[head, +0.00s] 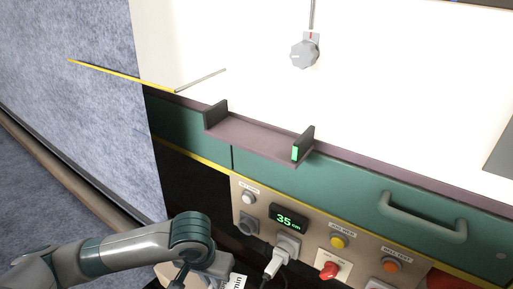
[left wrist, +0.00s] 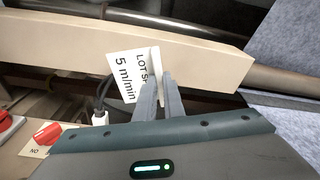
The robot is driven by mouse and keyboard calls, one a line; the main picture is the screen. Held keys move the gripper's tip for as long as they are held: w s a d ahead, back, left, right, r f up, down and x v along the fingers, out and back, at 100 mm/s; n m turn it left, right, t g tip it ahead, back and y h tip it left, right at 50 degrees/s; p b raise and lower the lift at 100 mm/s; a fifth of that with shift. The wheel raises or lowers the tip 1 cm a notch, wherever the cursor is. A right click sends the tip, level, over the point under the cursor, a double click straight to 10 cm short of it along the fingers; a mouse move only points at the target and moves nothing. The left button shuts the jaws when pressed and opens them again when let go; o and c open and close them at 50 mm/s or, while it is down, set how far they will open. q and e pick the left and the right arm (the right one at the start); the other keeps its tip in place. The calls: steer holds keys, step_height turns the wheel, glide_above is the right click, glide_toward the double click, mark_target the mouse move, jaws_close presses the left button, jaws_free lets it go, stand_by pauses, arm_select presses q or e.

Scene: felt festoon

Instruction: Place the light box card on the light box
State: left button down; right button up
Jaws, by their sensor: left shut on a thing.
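A white card (left wrist: 126,74) with black print reading "LOT S…" and "5 m/min" is between the fingers of my left gripper (left wrist: 160,92), which is shut on it. The fingers hide part of its print. In the head view only a corner of the card (head: 238,282) shows at the bottom edge, low in front of the control panel. I cannot tell for sure which surface is the light box; a plain, bright white top (head: 240,60) fills the upper part of the head view. My right gripper is not in view.
A dark two-ended bracket (head: 250,137) sticks out from the bench's front edge. Below are a green drawer front with a handle (head: 425,218) and a panel with a "35 cm" display (head: 288,218), knobs and a plug (head: 275,262). A grey knob (head: 304,54) is on the white top.

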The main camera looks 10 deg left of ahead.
arm_select(q)
steer(key=w+a+r+m+p, duration=0.1)
steer(key=w+r, duration=0.2)
steer(key=r, duration=0.8)
steer(key=w+a+r+m+p, duration=0.1)
steer(key=w+a+r, duration=0.15)
steer(key=r, duration=0.85)
steer(key=s+a+r+m, duration=0.1)
steer(key=s+r, duration=0.1)
steer(key=r, duration=0.9)
steer(key=s+a+r+p, duration=0.1)
steer(key=s+r, duration=0.2)
steer(key=r, duration=0.8)
steer(key=shift+s+r+m+h, duration=0.2)
steer(key=shift+s+m+h, duration=0.1)
steer(key=shift+m, duration=0.1)
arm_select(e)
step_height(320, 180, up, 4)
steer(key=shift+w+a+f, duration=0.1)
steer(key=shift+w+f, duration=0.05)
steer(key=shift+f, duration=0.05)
arm_select(q)
steer(key=shift+w, duration=0.15)
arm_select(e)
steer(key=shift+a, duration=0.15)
